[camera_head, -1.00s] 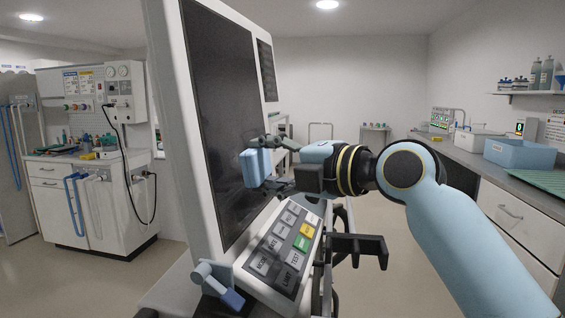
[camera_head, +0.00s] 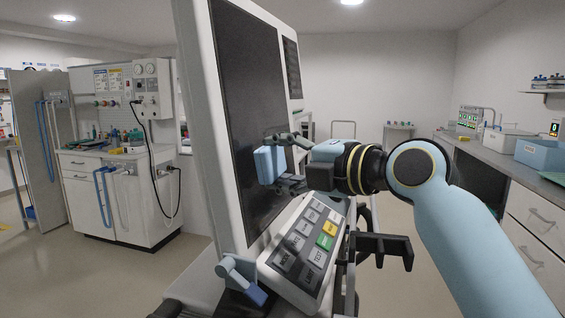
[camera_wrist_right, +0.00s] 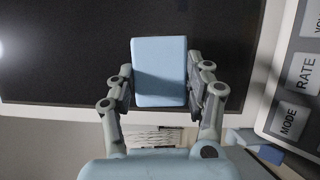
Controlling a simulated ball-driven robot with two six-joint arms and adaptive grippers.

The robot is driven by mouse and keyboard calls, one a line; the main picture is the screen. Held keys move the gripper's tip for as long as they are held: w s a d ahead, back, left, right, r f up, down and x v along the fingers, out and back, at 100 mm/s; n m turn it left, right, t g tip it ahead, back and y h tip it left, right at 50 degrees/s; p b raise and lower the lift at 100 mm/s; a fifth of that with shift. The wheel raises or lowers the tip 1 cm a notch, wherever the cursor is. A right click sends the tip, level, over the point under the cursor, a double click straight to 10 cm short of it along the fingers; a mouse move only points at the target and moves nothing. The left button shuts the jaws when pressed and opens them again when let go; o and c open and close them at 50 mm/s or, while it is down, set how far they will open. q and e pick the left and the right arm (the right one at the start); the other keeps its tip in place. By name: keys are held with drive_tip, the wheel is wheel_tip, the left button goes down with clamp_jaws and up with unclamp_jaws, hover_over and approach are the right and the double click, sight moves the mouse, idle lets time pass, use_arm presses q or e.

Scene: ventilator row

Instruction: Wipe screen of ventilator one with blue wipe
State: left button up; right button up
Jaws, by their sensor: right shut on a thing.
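The ventilator's dark screen (camera_head: 252,110) stands upright in a white frame in the middle of the head view. It also fills the upper part of the right wrist view (camera_wrist_right: 70,60). The blue wipe (camera_head: 268,165) is a small light-blue block at the lower part of the screen. My right gripper (camera_head: 284,162) is shut on it, with a finger on each side in the right wrist view (camera_wrist_right: 160,88). The wipe overlaps the screen; I cannot tell whether it touches the glass. My left gripper is not in view.
A keypad (camera_head: 308,243) with grey, yellow and green keys slopes out below the screen. A white cabinet (camera_head: 120,200) stands at the left. A counter with a blue bin (camera_head: 540,152) runs along the right. Open floor lies between.

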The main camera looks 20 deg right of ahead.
sight(284, 158)
drive_tip(key=shift+w+a+f, duration=0.1)
drive_tip(key=shift+w+a, duration=0.2)
drive_tip(key=shift+w+a+b, duration=0.35)
drive_tip(key=shift+a+b, duration=0.1)
drive_tip(key=shift+a, duration=0.05)
drive_tip(key=shift+w+d+f+b, duration=0.1)
drive_tip(key=shift+w+d+b, duration=0.9)
drive_tip(key=shift+w+d, duration=0.4)
drive_tip(key=shift+w+a, duration=0.15)
drive_tip(key=shift+s+a, duration=1.3)
drive_tip(key=shift+s, duration=0.2)
